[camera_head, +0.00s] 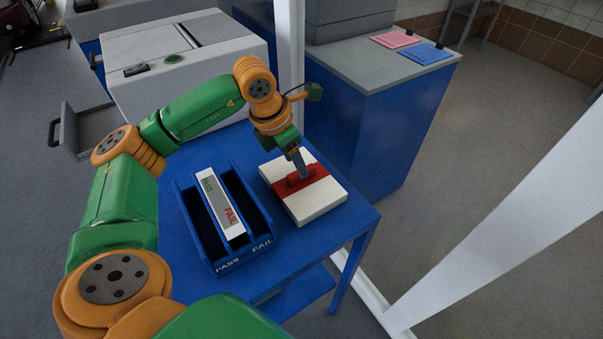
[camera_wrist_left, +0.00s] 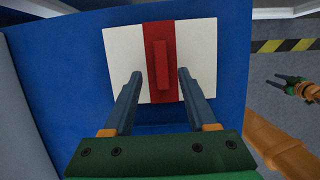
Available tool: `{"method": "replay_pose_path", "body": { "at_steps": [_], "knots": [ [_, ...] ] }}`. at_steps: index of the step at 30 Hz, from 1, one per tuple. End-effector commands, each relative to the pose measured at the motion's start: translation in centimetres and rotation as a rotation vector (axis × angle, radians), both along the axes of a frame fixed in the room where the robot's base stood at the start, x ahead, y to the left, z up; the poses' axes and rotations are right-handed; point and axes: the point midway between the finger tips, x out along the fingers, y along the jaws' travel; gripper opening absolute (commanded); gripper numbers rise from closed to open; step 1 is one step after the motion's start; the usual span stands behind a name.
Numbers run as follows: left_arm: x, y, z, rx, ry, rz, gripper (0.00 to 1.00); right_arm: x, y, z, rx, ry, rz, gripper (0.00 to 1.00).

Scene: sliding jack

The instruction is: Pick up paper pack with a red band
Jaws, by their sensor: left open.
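The paper pack (camera_head: 322,202) is a white flat block with a red band (camera_head: 317,171) across its middle, lying on the blue table. In the left wrist view the pack (camera_wrist_left: 200,45) shows a raised red grip (camera_wrist_left: 162,62) standing on the band. My left gripper (camera_head: 303,174) points down over the pack. In the left wrist view its fingers (camera_wrist_left: 160,74) are open, one on each side of the red grip, with gaps to it. My right gripper (camera_wrist_left: 283,82) shows small at the right of the left wrist view, with its fingers apart and empty.
A blue PASS/FAIL tray (camera_head: 232,265) stands left of the pack on the blue table (camera_head: 345,232), holding a white label piece (camera_head: 221,203). A blue cabinet (camera_head: 360,130) stands behind, with pink and blue sheets on top. A white post (camera_head: 289,60) rises behind the table.

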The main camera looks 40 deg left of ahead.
Motion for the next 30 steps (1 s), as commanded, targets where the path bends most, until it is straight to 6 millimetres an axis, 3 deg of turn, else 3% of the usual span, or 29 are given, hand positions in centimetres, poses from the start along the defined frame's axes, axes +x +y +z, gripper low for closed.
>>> {"method": "replay_pose_path", "body": {
  "at_steps": [1,2,6,12,18,19,30],
  "knots": [
    [0.4,-0.2,-0.2,-0.003,0.006,-0.001,0.57,-0.1,-0.1,1.4,-0.001,0.002,0.000,0.50],
    [0.6,-0.3,-0.9,-0.002,0.006,-0.001,0.57,-0.1,-0.1,1.6,-0.002,0.003,0.000,0.50],
    [1.1,-0.5,-2.9,-0.003,0.002,0.000,0.57,-0.2,-0.2,1.6,-0.004,0.004,0.001,0.50],
    [1.2,-0.5,-3.1,-0.004,-0.001,0.000,0.57,-0.2,-0.2,1.5,-0.004,0.003,0.001,0.50],
    [1.2,-0.5,-3.1,-0.004,-0.001,0.000,0.04,-0.1,-0.2,1.5,-0.003,0.003,0.000,0.50],
    [1.2,-0.5,-3.1,-0.004,-0.001,0.000,0.00,-0.1,-0.1,1.5,-0.003,0.003,0.000,0.50],
    [1.2,-0.5,-3.0,-0.004,-0.001,0.000,0.00,-0.1,0.2,1.5,0.003,0.002,-0.002,0.50]
  ]
}}
